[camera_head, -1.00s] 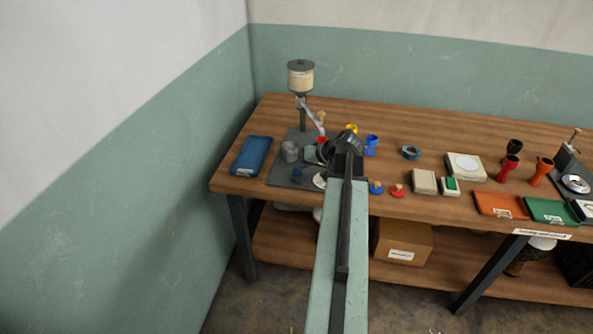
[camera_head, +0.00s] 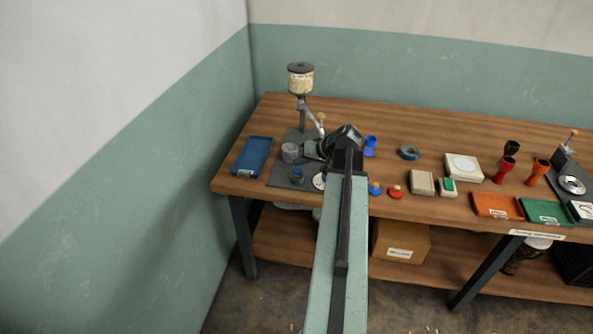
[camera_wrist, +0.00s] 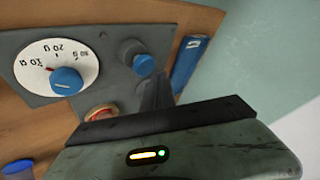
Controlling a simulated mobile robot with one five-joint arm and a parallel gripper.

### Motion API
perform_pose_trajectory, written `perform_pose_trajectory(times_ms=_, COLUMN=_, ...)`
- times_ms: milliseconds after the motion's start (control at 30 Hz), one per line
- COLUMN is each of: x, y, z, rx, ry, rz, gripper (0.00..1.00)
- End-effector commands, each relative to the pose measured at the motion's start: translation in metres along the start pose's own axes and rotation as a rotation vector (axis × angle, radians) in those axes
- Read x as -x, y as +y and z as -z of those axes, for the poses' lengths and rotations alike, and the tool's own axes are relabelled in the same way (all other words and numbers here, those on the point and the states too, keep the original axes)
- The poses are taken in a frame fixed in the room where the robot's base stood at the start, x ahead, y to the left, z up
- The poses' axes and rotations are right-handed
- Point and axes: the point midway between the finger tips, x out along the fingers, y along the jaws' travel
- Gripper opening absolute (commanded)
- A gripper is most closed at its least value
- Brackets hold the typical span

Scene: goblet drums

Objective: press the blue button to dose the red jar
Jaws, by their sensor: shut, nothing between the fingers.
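The blue button (camera_wrist: 143,63) sits on a grey collar on the dark plate (camera_wrist: 185,18); in the head view it is at the plate's front (camera_head: 297,173). Left of it in the wrist view is a white dial (camera_wrist: 38,55) with gram marks and a blue knob (camera_wrist: 67,80). A red rim with a pale inside, apparently the red jar (camera_wrist: 101,112), is partly hidden behind my gripper. My gripper (camera_wrist: 156,88) is shut and empty, apart from the button. In the head view my gripper (camera_head: 325,147) is over the plate and hides the jar.
A hopper (camera_head: 300,78) on a post stands at the plate's back. A grey cup (camera_head: 290,152) stands on the plate. A blue tray (camera_head: 252,156) lies to the left.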

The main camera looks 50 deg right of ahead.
Motion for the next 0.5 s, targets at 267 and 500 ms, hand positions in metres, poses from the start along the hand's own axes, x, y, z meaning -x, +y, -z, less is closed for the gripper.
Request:
perform_pose_trajectory(times_ms=267, x=0.017, y=-0.012, z=0.012, rx=0.000, ry=0.000, rz=0.000, gripper=0.00)
perform_pose_trajectory(times_ms=500, x=0.033, y=-0.025, z=0.024, rx=0.000, ry=0.000, rz=0.000, gripper=0.00)
